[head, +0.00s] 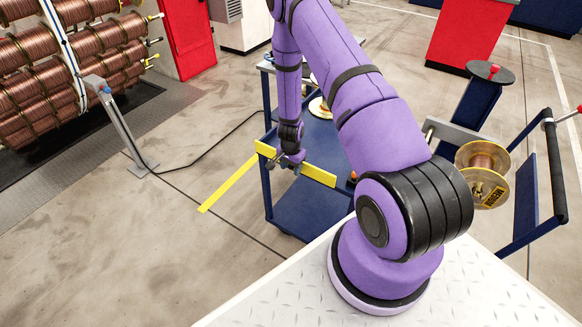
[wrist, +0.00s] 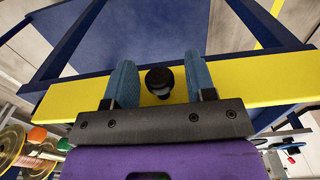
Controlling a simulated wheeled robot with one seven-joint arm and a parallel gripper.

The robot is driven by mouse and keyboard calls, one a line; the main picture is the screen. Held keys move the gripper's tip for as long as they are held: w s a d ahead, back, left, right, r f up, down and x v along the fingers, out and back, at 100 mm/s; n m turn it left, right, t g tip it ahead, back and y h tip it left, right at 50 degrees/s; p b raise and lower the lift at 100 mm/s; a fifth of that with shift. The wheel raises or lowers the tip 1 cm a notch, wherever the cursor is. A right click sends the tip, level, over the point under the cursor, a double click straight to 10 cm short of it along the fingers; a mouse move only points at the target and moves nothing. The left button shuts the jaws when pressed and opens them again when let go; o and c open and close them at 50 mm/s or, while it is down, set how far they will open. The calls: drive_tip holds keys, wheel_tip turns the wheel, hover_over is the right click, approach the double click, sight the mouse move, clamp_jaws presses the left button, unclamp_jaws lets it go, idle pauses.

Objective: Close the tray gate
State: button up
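A yellow bar, which looks like the tray gate (head: 318,174), runs along the near side of a blue cart. In the wrist view the yellow bar (wrist: 255,80) crosses the picture and carries a round black knob (wrist: 159,81). My gripper (head: 291,163) is at the bar in the head view. In the wrist view my gripper's two blue fingers (wrist: 160,80) stand on either side of the knob, with a gap on each side. The gripper is open and holds nothing. Whether the bar is latched at either end cannot be told.
The blue cart (head: 305,207) has a lower shelf and a spool on top, partly behind my arm. A yellow strip (head: 229,183) lies left of the cart, near a grey post (head: 122,130). A labelled spool (head: 482,170) stands at right. Floor at lower left is clear.

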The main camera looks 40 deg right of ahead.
wheel_tip(320, 180, up, 11)
drive_tip(key=shift+a+f, duration=0.1)
idle(0.6)
idle(0.4)
drive_tip(key=s+a+r+n+t+y, duration=0.1)
drive_tip(key=s+a+r+n, duration=0.3)
drive_tip(key=r, duration=1.2)
drive_tip(key=w+a+r+n+t+y, duration=0.1)
drive_tip(key=a+r+n+t, duration=0.35)
drive_tip(key=r, duration=1.15)
drive_tip(key=s+a+r+n+h, duration=0.1)
drive_tip(key=s+a+r+n, duration=0.1)
drive_tip(key=s+r, duration=0.6)
drive_tip(key=s+a+r+n, duration=0.3)
drive_tip(key=s+r, duration=0.4)
drive_tip(key=s, duration=0.9)
drive_tip(key=shift+s+a+r+h, duration=0.15)
drive_tip(key=shift+a+r+h, duration=0.25)
drive_tip(key=shift+a, duration=0.5)
drive_tip(key=shift+n, duration=0.25)
